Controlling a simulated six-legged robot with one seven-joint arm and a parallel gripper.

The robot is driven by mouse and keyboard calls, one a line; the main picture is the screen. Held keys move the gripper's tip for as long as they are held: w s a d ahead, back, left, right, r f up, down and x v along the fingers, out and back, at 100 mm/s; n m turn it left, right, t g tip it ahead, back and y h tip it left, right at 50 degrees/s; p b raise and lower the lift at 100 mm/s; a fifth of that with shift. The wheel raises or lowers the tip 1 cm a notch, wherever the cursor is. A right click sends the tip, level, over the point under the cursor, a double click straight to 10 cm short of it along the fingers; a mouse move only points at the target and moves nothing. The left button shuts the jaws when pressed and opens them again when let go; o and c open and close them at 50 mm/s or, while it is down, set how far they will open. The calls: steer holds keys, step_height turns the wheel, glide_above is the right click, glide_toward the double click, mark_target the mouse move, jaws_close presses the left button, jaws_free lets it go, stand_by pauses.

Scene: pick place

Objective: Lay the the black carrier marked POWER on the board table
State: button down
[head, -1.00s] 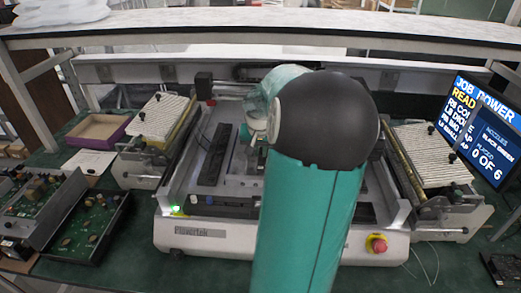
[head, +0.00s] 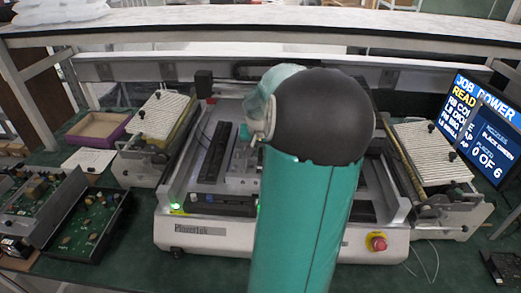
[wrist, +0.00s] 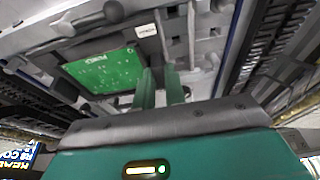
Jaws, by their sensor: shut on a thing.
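A dark-edged piece with a green face (wrist: 105,70) and small white print, upside down, fills the upper left of the wrist view; I take it for the black carrier. My gripper's two green fingers (wrist: 159,88) point up just right of it. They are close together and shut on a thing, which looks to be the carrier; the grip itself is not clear. The board table seems to be the grey middle (head: 238,165) of the placement machine in the head view. My arm hides part of it, and also the gripper and carrier there.
The machine's white front (head: 200,238) has a red stop button (head: 377,243). Ribbed feeder trays stand at left (head: 160,115) and right (head: 428,152). Black board boxes (head: 85,235) lie at the left, a screen (head: 480,125) at the right. A shelf (head: 260,35) crosses the back.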

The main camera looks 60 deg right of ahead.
steer(key=shift+f, duration=0.45)
stand_by(0.3)
steer(key=c, duration=1.4)
jaws_free()
steer(key=c, duration=0.3)
steer(key=shift+c, duration=0.2)
steer(key=shift+r, duration=0.1)
steer(key=shift+r, duration=3.45)
